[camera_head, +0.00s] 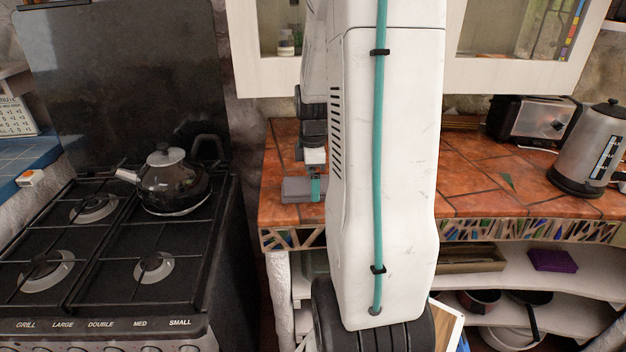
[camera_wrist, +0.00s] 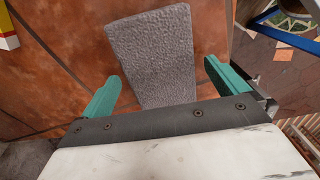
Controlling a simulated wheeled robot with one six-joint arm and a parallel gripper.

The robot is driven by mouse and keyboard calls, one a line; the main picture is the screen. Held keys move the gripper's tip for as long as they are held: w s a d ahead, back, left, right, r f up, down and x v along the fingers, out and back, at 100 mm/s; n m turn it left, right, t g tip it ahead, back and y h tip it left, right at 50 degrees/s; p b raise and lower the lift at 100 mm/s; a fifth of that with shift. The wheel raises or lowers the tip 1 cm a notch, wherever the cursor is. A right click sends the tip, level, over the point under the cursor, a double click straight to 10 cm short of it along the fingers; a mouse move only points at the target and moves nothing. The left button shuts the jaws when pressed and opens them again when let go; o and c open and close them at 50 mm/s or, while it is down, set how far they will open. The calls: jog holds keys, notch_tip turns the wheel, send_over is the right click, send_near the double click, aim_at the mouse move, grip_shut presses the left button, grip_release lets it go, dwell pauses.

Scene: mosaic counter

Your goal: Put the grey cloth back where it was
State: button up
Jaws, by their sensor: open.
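The grey cloth (camera_head: 296,190) is a flat, folded rectangle on the terracotta-tiled counter, near its front left edge. In the wrist view the cloth (camera_wrist: 155,50) lies between and beyond the two teal fingers. A strip of tile shows between it and each finger. My gripper (camera_wrist: 160,76) is open, with its fingers spread either side of the cloth's near end. In the head view my gripper (camera_head: 316,186) is pointed down at the cloth, and my arm hides much of the counter behind it.
A stove (camera_head: 100,235) with a black kettle (camera_head: 172,187) stands left of the counter (camera_head: 470,180). A toaster (camera_head: 532,122) and a steel electric kettle (camera_head: 590,150) stand at the counter's right. A purple item (camera_head: 552,260) lies on the shelf below. The mid-right tiles are mostly clear.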

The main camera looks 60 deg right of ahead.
notch_tip(320, 180, up, 12)
jog(key=s+a+r+m, duration=0.1)
jog(key=a+r+m, duration=0.1)
jog(key=a, duration=0.7)
jog(key=s+a+r+m, duration=0.1)
jog(key=a+r+m, duration=0.1)
jog(key=a, duration=0.8)
jog(key=s+a+m+t, duration=0.1)
jog(key=s+a+m, duration=0.3)
jog(key=s+a, duration=0.6)
jog(key=shift+a+f, duration=0.45)
jog(key=shift+a, duration=0.55)
